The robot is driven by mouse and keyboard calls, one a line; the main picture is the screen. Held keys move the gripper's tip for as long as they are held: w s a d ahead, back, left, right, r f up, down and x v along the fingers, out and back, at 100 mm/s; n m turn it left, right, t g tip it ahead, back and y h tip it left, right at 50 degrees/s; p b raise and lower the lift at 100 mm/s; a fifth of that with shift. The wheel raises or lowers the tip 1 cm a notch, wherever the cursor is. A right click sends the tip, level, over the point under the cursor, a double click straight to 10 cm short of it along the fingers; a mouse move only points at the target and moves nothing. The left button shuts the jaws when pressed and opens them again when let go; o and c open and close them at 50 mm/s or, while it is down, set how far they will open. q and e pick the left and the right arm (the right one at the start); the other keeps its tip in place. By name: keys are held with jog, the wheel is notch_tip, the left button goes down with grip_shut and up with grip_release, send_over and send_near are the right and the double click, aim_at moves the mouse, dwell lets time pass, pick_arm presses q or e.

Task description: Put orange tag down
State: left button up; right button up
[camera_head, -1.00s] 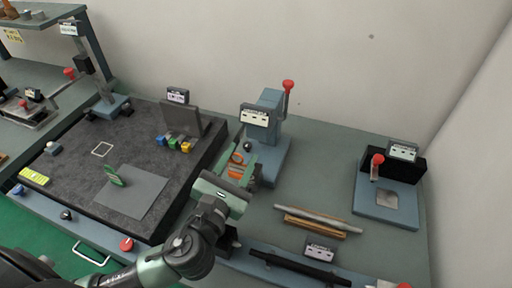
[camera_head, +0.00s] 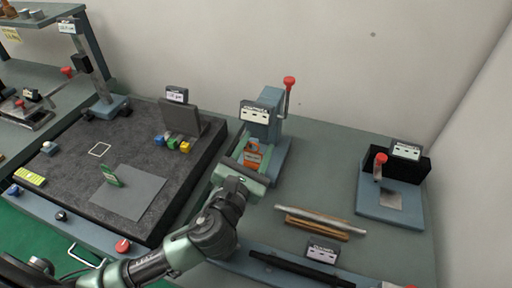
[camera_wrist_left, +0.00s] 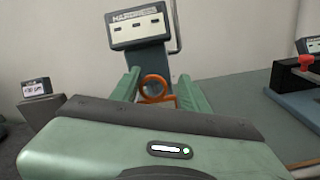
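The orange tag (camera_head: 252,154), with a ring-shaped top, is at the front of the blue-grey lever station (camera_head: 262,118) in the head view. In the left wrist view the tag's ring (camera_wrist_left: 153,88) stands between my fingers. My left gripper (camera_head: 254,155) is open around it, with the green fingers to either side. A gap shows beside the right finger; contact on the left side is unclear. The tag's lower part and what it rests on are hidden by the gripper body. My right gripper is not in view.
A dark board (camera_head: 70,160) with a grey plate and a green tag (camera_head: 110,176) is to the left. Small coloured blocks (camera_head: 172,142) sit by an upright grey panel. Rods (camera_head: 318,222) lie to the right, before another red-handled station (camera_head: 390,200).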

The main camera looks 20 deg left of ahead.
pick_arm(q)
jog(key=shift+o, duration=0.9)
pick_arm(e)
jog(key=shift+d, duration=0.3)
pick_arm(q)
jog(key=shift+s, duration=0.15)
jog(key=s, duration=1.1)
jog(key=shift+s+a+b, duration=0.2)
jog(key=shift+s+b, duration=0.2)
jog(key=shift+b, duration=0.05)
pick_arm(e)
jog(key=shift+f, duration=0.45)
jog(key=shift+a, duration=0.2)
pick_arm(q)
jog(key=shift+r, duration=0.1)
